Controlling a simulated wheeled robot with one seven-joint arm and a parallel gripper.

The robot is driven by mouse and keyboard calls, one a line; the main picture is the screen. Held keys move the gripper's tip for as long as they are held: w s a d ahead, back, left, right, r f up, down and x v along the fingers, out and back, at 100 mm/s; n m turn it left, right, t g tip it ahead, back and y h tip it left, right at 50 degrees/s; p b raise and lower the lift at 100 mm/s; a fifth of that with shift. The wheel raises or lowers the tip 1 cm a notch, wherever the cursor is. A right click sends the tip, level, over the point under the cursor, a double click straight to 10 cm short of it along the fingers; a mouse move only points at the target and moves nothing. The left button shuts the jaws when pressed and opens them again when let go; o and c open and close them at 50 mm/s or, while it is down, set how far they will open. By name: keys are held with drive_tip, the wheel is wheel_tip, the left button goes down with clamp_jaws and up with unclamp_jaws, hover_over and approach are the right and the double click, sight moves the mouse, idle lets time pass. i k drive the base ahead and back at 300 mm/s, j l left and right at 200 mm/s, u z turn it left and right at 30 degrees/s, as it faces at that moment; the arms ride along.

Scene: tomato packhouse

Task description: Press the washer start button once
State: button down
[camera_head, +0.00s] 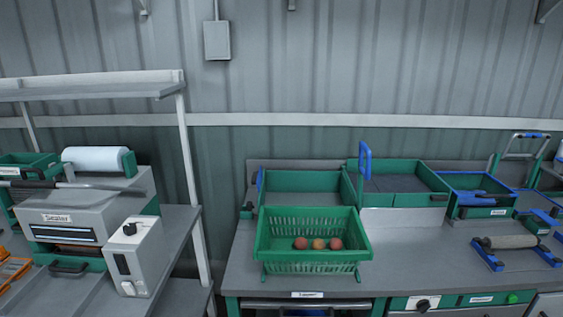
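A round green button (513,298) sits at the right end of a green front panel (450,301) below the counter, near the bottom edge of the head view. A small white label (481,299) is just left of it, too small to read. A black knob (423,304) on a white plate is further left on the same panel. I cannot read any marking that names the washer. My gripper is not in view.
A green basket (280,262) with three reddish tomatoes stands on the grey counter (400,262). Green bins (300,187) line the back. A roller (510,241) on blue supports lies above the button. A sealer (72,208) stands on the left bench.

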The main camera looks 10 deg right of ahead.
sight(512, 298)
drive_tip(key=z, duration=1.85)
